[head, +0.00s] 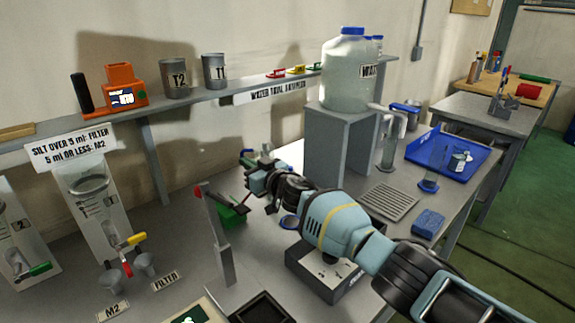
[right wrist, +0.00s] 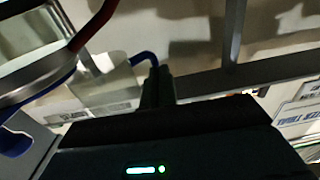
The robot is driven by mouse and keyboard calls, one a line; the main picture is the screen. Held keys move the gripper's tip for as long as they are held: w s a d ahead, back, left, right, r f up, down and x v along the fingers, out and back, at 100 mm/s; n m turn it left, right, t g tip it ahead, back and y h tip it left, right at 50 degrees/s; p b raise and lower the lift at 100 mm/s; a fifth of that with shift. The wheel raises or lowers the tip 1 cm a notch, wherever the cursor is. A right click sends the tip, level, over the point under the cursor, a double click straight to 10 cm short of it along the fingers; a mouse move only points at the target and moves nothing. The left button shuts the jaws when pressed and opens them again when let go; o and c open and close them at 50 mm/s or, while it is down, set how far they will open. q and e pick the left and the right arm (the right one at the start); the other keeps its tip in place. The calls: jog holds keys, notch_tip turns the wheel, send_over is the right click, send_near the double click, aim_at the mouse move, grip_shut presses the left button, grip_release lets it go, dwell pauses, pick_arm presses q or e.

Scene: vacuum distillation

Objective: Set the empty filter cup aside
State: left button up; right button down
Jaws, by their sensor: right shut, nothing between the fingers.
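A small grey cup (head: 146,264) stands on the bench behind the FILTER label (head: 166,281). Whether it is empty I cannot tell. A similar cup (head: 111,281) stands to its left, behind the M2 label (head: 113,309). My right gripper (head: 246,160) is shut and empty, raised above the bench well to the right of both cups. Its dark fingers (right wrist: 157,88) also show in the right wrist view, where no cup can be made out. My left gripper is out of view.
A grey post with a red top (head: 212,235) stands between the cups and my right arm. The wall shelf (head: 195,92) runs behind. A blue tray (head: 447,152) lies at the right.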

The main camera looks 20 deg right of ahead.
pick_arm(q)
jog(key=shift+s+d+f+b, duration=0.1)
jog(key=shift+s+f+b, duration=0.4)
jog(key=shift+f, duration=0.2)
pick_arm(e)
jog(key=shift+w+a, duration=0.9)
jog(key=shift+a, duration=0.05)
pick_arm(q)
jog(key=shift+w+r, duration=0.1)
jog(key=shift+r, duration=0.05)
